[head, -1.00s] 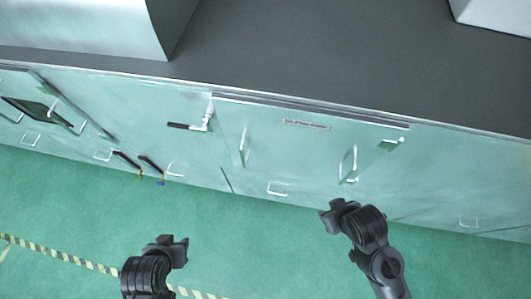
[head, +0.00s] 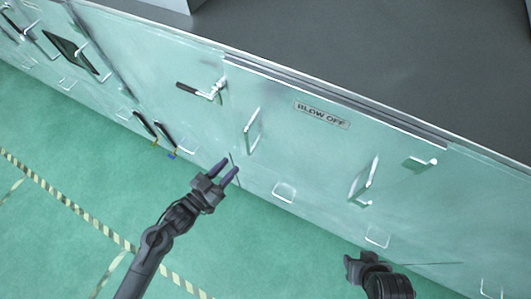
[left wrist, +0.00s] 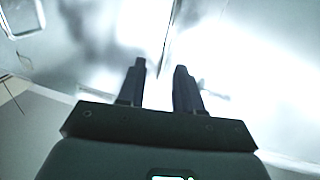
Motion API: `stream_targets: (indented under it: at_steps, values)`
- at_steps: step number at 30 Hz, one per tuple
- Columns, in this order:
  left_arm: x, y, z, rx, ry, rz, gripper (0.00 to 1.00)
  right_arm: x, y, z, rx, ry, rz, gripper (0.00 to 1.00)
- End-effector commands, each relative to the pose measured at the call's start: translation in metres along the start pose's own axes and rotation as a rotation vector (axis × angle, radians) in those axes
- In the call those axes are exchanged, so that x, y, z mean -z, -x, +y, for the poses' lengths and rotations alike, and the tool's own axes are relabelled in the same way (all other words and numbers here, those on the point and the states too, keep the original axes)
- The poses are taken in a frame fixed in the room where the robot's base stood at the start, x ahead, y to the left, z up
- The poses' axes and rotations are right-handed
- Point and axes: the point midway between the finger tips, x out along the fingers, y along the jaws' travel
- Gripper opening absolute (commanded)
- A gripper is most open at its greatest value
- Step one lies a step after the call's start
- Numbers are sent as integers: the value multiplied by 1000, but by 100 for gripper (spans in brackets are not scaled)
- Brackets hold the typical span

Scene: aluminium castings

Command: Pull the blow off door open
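The blow off door (head: 305,150) is a pale green panel in the machine's front, with a "BLOW OFF" label (head: 322,114) near its top. It looks shut. A white bar handle (head: 252,131) stands on its left part and another bar handle (head: 364,182) on its right part. My left gripper (head: 228,172) is open and empty, in front of the panel, below and left of the left bar handle. Its two fingers (left wrist: 160,88) show apart in the left wrist view before a bright, washed-out panel. My right gripper (head: 352,262) is low on the right, its fingers unclear.
A latch with a black grip (head: 203,89) sits at the door's upper left. A small latch (head: 420,163) is at its upper right. Lower loop handles (head: 284,192) line the panels. Open green floor (head: 60,210) with a striped line (head: 85,218) lies in front.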

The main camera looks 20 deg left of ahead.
Motion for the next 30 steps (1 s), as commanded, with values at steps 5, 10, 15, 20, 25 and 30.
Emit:
stream_targets:
  at_steps: [5, 10, 15, 20, 25, 30]
  values:
    - [-10, -7, -7, 4, -16, 13, 35, -4, -16, -2, 3, -2, 3, 43]
    - [-7, -21, -8, 5, -16, 18, 35, -2, -12, -4, 10, -7, 7, 43]
    - [-5, -47, -8, 5, -16, 18, 35, 0, -7, -4, 9, -8, 9, 43]
    - [-5, -73, -8, 5, -15, 17, 35, 1, -3, -3, 8, -7, 10, 43]
    - [-6, -96, -8, 5, -16, 15, 35, 2, -1, -2, 4, -2, 9, 43]
    - [-6, -110, -8, 5, -16, 15, 35, 2, 0, 0, -1, 4, 8, 43]
